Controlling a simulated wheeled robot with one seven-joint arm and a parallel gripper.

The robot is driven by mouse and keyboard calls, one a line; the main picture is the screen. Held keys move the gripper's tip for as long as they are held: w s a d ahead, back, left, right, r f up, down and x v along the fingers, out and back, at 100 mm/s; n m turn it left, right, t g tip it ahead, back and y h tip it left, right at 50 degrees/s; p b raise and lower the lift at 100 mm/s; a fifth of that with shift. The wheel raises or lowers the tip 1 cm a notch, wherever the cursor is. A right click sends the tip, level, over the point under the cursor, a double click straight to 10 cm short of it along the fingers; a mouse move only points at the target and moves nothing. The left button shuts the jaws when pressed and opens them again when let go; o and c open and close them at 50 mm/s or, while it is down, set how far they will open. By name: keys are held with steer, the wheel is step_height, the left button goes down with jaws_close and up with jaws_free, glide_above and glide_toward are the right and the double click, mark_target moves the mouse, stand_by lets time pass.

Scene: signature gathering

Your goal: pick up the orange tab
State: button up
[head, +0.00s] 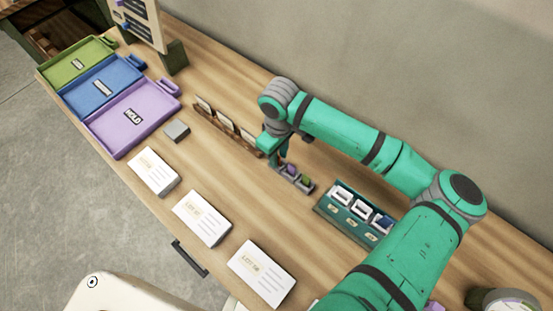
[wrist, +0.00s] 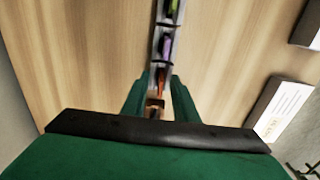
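A narrow grey holder (head: 307,187) with small compartments stands mid-table; it also shows in the wrist view (wrist: 157,63). In the wrist view an orange tab (wrist: 160,78) sits in a compartment near my fingertips. A purple tab (wrist: 167,45) and a green tab (wrist: 173,8) sit farther along the row. My gripper (wrist: 160,84) is open, with one finger on each side of the holder's near end. In the head view my gripper (head: 281,158) points down at the holder's left end and hides the orange tab. I cannot tell whether the fingers touch anything.
A green box (head: 345,222) with white and blue pieces stands right of the holder. A brown rack (head: 228,134) with cards is close on the left. Paper stacks (head: 202,218) line the front. Green, blue and purple trays (head: 150,128) lie far left. Bare wood lies in front of the holder.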

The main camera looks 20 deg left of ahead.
steer(key=shift+a+f, duration=0.1)
steer(key=shift+f, duration=0.1)
jaws_close()
steer(key=shift+r, duration=0.15)
